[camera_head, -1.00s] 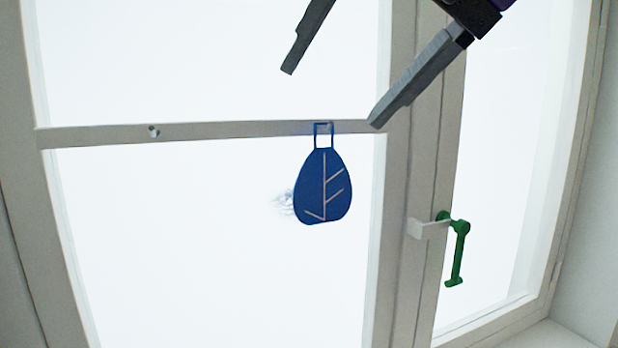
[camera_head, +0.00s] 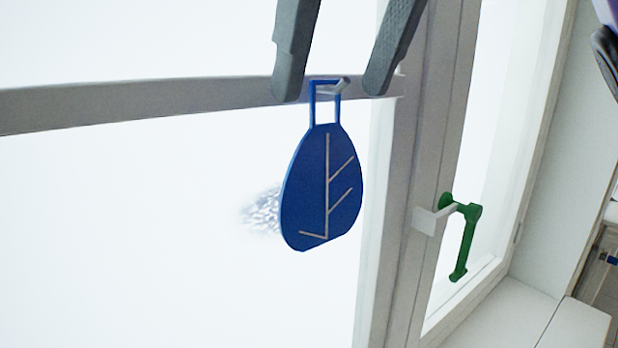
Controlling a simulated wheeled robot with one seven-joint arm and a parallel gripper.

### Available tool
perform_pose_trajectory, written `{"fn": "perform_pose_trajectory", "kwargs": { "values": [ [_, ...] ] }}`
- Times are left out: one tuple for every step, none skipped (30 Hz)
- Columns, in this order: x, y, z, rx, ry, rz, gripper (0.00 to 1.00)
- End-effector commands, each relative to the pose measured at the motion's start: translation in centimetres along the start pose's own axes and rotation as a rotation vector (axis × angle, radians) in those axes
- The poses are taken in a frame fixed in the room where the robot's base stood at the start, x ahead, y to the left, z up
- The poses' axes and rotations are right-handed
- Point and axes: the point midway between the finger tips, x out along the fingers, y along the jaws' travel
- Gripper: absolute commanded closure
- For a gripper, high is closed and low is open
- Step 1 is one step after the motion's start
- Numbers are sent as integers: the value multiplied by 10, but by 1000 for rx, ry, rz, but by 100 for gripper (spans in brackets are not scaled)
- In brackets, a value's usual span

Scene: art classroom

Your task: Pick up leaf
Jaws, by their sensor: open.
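The leaf (camera_head: 322,188) is a flat blue plate with pale vein lines. It hangs by a square blue loop at its top from a small light hook (camera_head: 333,88) on the window's crossbar. My gripper (camera_head: 332,92) is open, with its two grey fingers coming down from above. The fingertips are at about the height of the loop in the picture, one on the left of it and one on the right. The gap between fingers and loop in depth is hard to tell. The leaf's body below is free of the fingers.
The window crossbar (camera_head: 150,104) runs behind the loop. A light window post (camera_head: 415,170) stands to the right, with a green handle (camera_head: 463,240) on a light bracket. A white sill (camera_head: 500,320) is at lower right.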

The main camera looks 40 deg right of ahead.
Motion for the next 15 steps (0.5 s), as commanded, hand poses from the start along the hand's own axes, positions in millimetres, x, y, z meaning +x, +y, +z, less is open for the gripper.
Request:
{"fn": "perform_pose_trajectory", "kwargs": {
  "values": [
    [4, 0, 0, -3, 2, -1, 27],
    [7, 0, -1, -3, 2, -1, 27],
    [11, 0, -1, -4, 3, 0, 27],
    [15, 0, -1, -3, 3, 1, 27],
    [18, 0, -1, -3, 3, 1, 27],
    [21, 1, -1, -2, 2, 1, 27],
    [24, 1, -1, -3, 2, 1, 27],
    [25, 1, -1, -3, 2, 1, 27],
    [27, 2, -2, -3, 2, 1, 27],
    [29, 2, -2, -3, 2, 1, 27],
    [31, 2, -2, -3, 2, 1, 27],
    [36, 3, -3, -4, 2, 1, 27],
    [39, 4, -4, -4, 2, 1, 27],
    [44, 5, -5, -2, 2, 1, 27],
    [49, 6, -6, -3, 2, 1, 27]
  ]
}}
